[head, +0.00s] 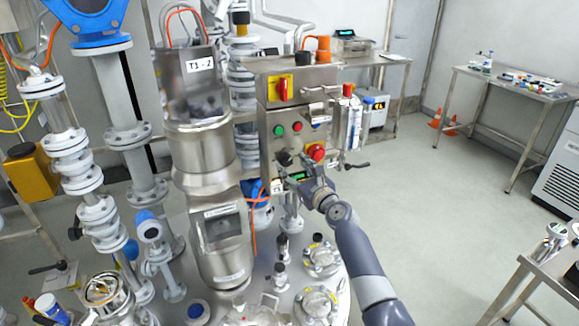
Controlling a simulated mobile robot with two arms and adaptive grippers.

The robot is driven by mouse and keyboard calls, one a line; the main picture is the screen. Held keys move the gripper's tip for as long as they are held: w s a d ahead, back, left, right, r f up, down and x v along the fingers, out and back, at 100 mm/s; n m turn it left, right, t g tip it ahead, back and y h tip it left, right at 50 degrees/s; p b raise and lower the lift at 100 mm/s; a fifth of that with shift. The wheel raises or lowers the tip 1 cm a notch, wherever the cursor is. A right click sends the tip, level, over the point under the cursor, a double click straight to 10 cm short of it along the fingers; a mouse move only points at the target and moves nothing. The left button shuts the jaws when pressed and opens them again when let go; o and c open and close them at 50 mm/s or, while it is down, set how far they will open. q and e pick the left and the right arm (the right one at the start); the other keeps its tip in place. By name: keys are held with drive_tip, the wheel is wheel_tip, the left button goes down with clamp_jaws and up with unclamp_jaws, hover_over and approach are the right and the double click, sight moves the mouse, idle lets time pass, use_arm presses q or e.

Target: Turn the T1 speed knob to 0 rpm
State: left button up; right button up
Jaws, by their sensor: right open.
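The steel control box (268,150) stands right of the steel drive housing labelled T1 (190,85). A small black knob (284,158) sits low on its front, left of a red mushroom button (316,152). I take this black knob for the speed knob; its setting is too small to read. My right gripper (296,172) is open in front of the box's lower part, just below and right of the knob. I cannot tell whether it touches the panel. It partly covers a small green-lit display (300,178). My left gripper is not in view.
A green button (279,130), a red button (297,127) and a red-on-yellow switch (283,90) are higher on the box. Flanged pipes (96,210) crowd the left. Valves and fittings (320,258) stand on the vessel lid below. The floor at right (440,210) is clear.

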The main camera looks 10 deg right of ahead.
sight(287, 161)
drive_tip(key=shift+b+x, duration=0.6)
drive_tip(key=shift+x, duration=1)
drive_tip(key=c, duration=1.1)
